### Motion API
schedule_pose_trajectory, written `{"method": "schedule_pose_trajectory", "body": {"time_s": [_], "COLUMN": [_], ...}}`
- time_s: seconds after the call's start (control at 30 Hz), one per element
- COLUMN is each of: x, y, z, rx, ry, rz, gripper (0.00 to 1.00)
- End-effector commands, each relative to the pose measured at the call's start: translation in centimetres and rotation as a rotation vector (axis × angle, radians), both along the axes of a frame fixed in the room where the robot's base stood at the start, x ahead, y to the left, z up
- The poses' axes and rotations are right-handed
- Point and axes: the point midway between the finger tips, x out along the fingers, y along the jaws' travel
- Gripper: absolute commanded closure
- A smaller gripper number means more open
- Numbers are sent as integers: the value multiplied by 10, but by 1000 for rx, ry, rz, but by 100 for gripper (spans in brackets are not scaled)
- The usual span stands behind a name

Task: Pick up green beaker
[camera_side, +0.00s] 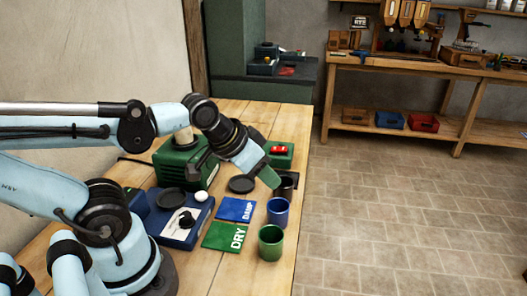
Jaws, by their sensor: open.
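The green beaker (271,243) stands upright near the right edge of the wooden table, beside the green mat marked DRY (224,238). My gripper (266,174) is open, further back on the table, above and behind the beaker and apart from it. A green finger points down in front of a dark cup (289,184); whether it touches the cup I cannot tell. The other finger is not clear. Nothing shows held.
A blue beaker (278,212) stands just behind the green one, beside the blue DAMP mat (236,209). A blue device (181,222) and a green box (185,163) stand to the left. A green box with a red switch (280,152) is behind. The floor is open on the right.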

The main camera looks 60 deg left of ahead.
Motion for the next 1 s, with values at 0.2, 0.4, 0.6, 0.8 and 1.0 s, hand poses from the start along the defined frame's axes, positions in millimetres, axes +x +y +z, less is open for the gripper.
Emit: {"method": "schedule_pose_trajectory", "body": {"time_s": [0.2, 0.4, 0.6, 0.8, 1.0], "x": [0, 0, 0, 0, -7], "y": [0, 0, 0, -12, -42], "z": [0, 0, 0, 1, 3], "rx": [0, 0, 0, 8, 44], "ry": [0, 0, 0, 100, 365], "rz": [0, 0, 0, -52, -180], "gripper": [44, 18, 18, 18, 18]}}
